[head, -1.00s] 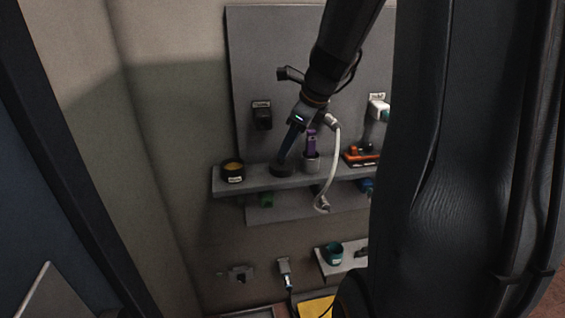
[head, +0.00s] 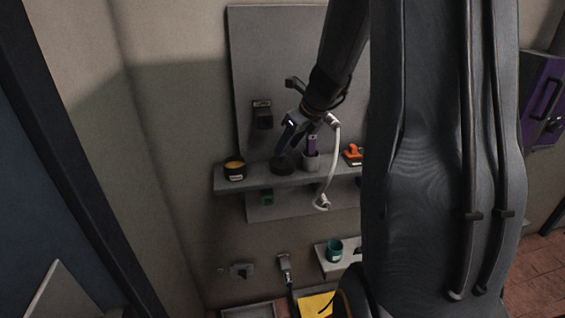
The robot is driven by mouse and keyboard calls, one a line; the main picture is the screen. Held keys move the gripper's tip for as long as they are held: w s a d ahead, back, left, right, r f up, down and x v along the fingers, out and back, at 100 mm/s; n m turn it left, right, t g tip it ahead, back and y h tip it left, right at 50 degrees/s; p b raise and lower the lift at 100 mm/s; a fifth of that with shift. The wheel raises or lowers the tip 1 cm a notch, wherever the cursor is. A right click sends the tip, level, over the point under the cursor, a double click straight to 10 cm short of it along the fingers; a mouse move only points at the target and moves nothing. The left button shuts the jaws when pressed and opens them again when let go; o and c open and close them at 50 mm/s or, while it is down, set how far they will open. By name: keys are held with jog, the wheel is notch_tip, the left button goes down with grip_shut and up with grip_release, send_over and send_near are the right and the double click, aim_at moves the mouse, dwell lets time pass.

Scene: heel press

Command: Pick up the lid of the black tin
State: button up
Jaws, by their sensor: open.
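The black tin (head: 235,174) stands on the shelf at the left, its top open on an orange-yellow content and a pale label on its front. A flat dark round piece, which looks like the lid (head: 283,167), lies on the shelf to the right of the tin. My gripper (head: 281,153) is open and points down just above the lid. Its fingers are small and dark here, so whether they touch the lid cannot be told.
A grey cup with a purple item (head: 311,159) stands close to the right of the lid. A white hose (head: 333,165) hangs beside it. An orange tool (head: 353,153) lies further right. My arm hides the shelf's right end.

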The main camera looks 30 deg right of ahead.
aim_at(283, 155)
jog(key=x, duration=0.4)
jog(key=shift+f, duration=0.1)
jog(key=c, duration=0.9)
jog(key=shift+s, duration=0.1)
